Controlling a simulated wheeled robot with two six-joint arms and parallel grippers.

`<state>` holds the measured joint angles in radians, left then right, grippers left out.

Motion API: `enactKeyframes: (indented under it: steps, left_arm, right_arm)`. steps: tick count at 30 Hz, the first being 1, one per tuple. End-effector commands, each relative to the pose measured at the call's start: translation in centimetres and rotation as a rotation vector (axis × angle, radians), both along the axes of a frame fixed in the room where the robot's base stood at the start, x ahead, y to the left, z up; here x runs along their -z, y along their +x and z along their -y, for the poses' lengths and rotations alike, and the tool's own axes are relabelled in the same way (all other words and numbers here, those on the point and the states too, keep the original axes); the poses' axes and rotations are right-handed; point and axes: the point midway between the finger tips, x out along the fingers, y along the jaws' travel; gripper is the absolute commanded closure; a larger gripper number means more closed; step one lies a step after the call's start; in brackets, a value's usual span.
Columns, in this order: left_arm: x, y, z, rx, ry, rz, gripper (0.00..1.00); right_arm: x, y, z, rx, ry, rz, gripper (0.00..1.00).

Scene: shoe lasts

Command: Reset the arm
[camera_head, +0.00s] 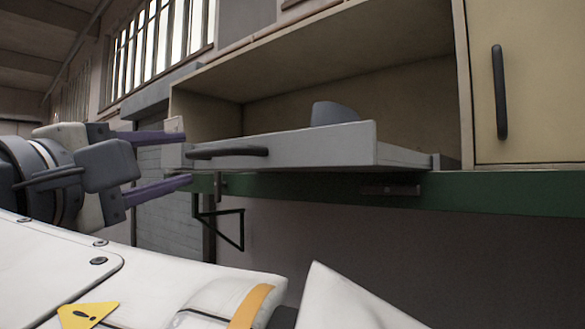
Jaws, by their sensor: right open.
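My right gripper (186,158) shows at the left, with its two purple fingers pointing right and spread apart. The drawer has a dark bar handle (228,152), and the fingers appear clear of this handle. My left gripper is not in view.
The drawer juts out from a beige open cabinet (345,43) above a green ledge (480,192). A grey rounded object (333,114) rises from inside it. A closed cabinet door (540,80) with a dark handle is at right. My white arm parts fill the lower foreground.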

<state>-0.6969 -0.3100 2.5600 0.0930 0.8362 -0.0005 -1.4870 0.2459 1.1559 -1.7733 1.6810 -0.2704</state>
Motion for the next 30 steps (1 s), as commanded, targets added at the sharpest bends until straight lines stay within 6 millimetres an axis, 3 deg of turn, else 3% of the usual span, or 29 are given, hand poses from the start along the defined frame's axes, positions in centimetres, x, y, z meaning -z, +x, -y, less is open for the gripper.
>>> enactKeyframes:
  steps: [7,22,26,29,30]
  left_arm:
    - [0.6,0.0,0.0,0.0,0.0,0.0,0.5]
    - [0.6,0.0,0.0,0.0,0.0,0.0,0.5]
    - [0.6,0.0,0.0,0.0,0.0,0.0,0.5]
    - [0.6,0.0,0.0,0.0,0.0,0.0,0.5]
    - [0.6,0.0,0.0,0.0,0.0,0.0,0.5]
  right_arm:
    - [0.4,-2.3,-0.5,0.0,0.0,0.001,0.53]
    - [0.5,-2.2,-0.6,0.001,-0.002,-0.003,0.53]
    - [2.5,0.2,-0.6,0.003,-0.038,-0.053,0.53]
    - [6.3,4.2,-0.1,0.004,-0.088,-0.155,0.53]
    - [8.4,6.1,0.5,0.008,-0.106,-0.211,0.53]
